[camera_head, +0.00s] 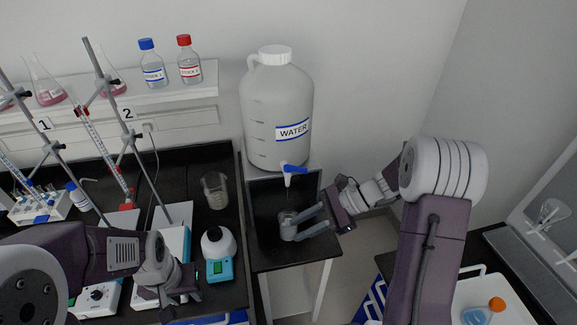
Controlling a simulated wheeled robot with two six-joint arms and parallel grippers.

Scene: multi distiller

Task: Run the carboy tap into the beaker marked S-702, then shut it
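A large white carboy (278,105) labelled WATER stands at the back centre. Its tap (288,181) has a blue lever (295,169) pointing right. A small clear beaker (287,227) is below the tap, over the black surface; its marking is not legible. My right gripper (298,226) reaches in from the right with its fingers at the beaker's sides and appears shut on it. A faint thin line shows under the spout; I cannot tell if it is water. My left gripper (190,277) is low at the left, away from the tap; its fingers are unclear.
Another glass beaker (215,190) stands on the black bench, left of the carboy. Burette stands (176,213) and bottles crowd the left. A white tray (505,305) with an orange-capped bottle (485,312) is at lower right.

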